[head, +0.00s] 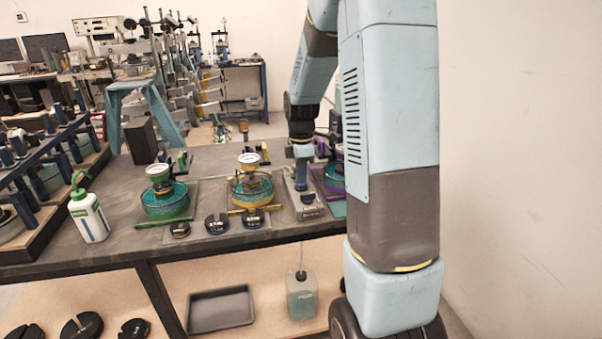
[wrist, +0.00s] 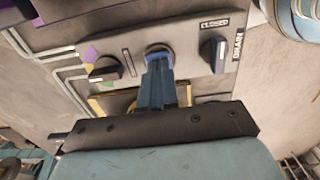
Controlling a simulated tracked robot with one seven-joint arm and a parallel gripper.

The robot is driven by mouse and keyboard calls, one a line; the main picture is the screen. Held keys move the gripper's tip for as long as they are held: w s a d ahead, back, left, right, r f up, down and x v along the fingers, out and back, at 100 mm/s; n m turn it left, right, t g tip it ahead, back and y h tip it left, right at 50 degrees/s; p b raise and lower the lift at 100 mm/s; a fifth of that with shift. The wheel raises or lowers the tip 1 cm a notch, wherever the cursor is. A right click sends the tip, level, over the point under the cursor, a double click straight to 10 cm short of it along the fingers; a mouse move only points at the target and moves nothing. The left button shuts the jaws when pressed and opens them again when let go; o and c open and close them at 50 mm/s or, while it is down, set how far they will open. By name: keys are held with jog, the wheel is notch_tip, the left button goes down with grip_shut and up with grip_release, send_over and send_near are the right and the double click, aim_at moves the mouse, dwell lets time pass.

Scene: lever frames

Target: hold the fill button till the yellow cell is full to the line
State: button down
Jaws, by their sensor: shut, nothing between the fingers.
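The yellow cell (head: 251,188) stands mid-table with teal liquid inside and a round gauge (head: 249,158) on top. Its fill line is too small to make out. The control panel (head: 306,207) lies to its right; in the wrist view the panel (wrist: 190,30) carries a blue-ringed button (wrist: 158,49), taken as the fill button. My gripper (head: 302,187) points down at the panel. In the wrist view my gripper (wrist: 157,62) is shut and empty, its tips over the button and hiding most of it. Whether the button is pressed cannot be told.
A black selector knob (wrist: 103,69) with coloured marks is left of the button; a drain knob (wrist: 214,52), labelled CLOSED, is right. A green cell (head: 165,198) stands left; a purple cell (head: 333,178) is partly behind my arm. A bottle (head: 88,215) stands at the table's left.

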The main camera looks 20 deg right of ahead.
jog(key=shift+f, duration=0.6)
jog(key=shift+s+f, duration=0.3)
jog(key=shift+f, duration=0.2)
dwell(1.1)
jog(key=shift+r, duration=0.1)
dwell(2.7)
notch_tip(320, 180, up, 15)
jog(key=shift+w+f, duration=0.2)
jog(key=shift+w, duration=0.15)
dwell(0.7)
